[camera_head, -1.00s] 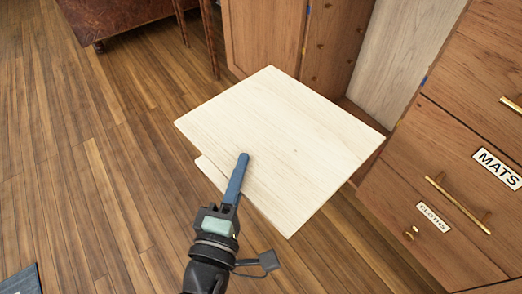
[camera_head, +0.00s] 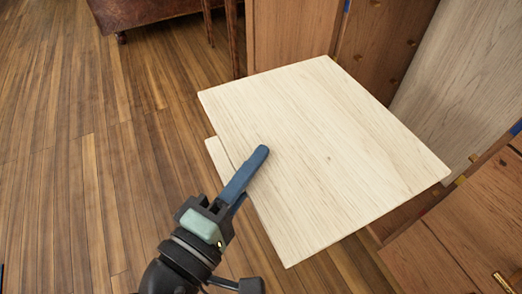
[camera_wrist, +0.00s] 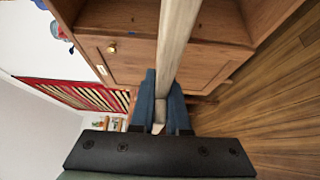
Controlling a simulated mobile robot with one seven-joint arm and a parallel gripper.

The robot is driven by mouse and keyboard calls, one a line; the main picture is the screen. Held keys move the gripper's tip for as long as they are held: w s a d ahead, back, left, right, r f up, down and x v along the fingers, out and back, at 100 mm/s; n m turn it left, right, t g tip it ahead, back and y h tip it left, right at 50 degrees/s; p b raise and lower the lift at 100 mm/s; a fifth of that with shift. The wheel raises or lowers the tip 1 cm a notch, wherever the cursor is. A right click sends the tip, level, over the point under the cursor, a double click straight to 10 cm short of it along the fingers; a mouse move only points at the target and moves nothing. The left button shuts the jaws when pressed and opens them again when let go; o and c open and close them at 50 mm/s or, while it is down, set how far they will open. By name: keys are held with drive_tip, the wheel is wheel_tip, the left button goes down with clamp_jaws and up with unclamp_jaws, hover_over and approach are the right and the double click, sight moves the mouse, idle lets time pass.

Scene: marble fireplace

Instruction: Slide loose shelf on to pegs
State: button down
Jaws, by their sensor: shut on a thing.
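The loose shelf (camera_head: 320,135) is a pale square wooden board, held roughly level in front of the cabinet. My gripper (camera_head: 250,172) is shut on its near left edge, with one blue finger lying over the top face. In the wrist view the shelf (camera_wrist: 175,45) shows edge-on between the blue fingers of my gripper (camera_wrist: 161,108). The wooden cabinet (camera_head: 292,35) is open, with a pale back panel (camera_head: 445,75). Small pegs (camera_head: 461,180) show on its right inner side, by the shelf's right corner. The shelf hides part of the cabinet's lower inside.
Wooden drawers (camera_head: 475,230) stand at the lower right, close to the shelf's right corner. A dark wooden furniture piece (camera_head: 150,12) stands at the back left. The plank floor (camera_head: 70,160) on the left is clear.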

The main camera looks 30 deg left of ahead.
sight(387, 112)
drive_tip(key=shift+w+d+r+p, duration=0.15)
drive_tip(key=shift+w+d+p, duration=0.25)
drive_tip(key=shift+w+d, duration=0.4)
drive_tip(key=shift+w+d+p, duration=1.4)
drive_tip(key=shift+w+d, duration=0.3)
drive_tip(key=shift+w, duration=0.7)
drive_tip(key=shift+w+d+p, duration=1.35)
drive_tip(key=shift+w+d, duration=0.4)
drive_tip(key=shift+w, duration=0.7)
drive_tip(key=shift+w+d+p, duration=1.4)
drive_tip(key=shift+w+d, duration=0.3)
drive_tip(key=shift+w, duration=0.7)
drive_tip(key=shift+w+d+p, duration=0.6)
drive_tip(key=shift+w+p, duration=0.25)
drive_tip(key=shift+p, duration=0.15)
drive_tip(key=shift+w+d+p, duration=0.55)
drive_tip(key=shift+w+p, duration=0.25)
drive_tip(key=shift+p, duration=0.2)
drive_tip(key=w+d+p, duration=0.4)
drive_tip(key=w+p, duration=0.1)
drive_tip(key=p, duration=0.3)
drive_tip(key=shift+f, duration=0.2)
drive_tip(key=shift+w+f, duration=0.2)
drive_tip(key=shift+f, duration=0.1)
drive_tip(key=c, duration=0.8)
unclamp_jaws()
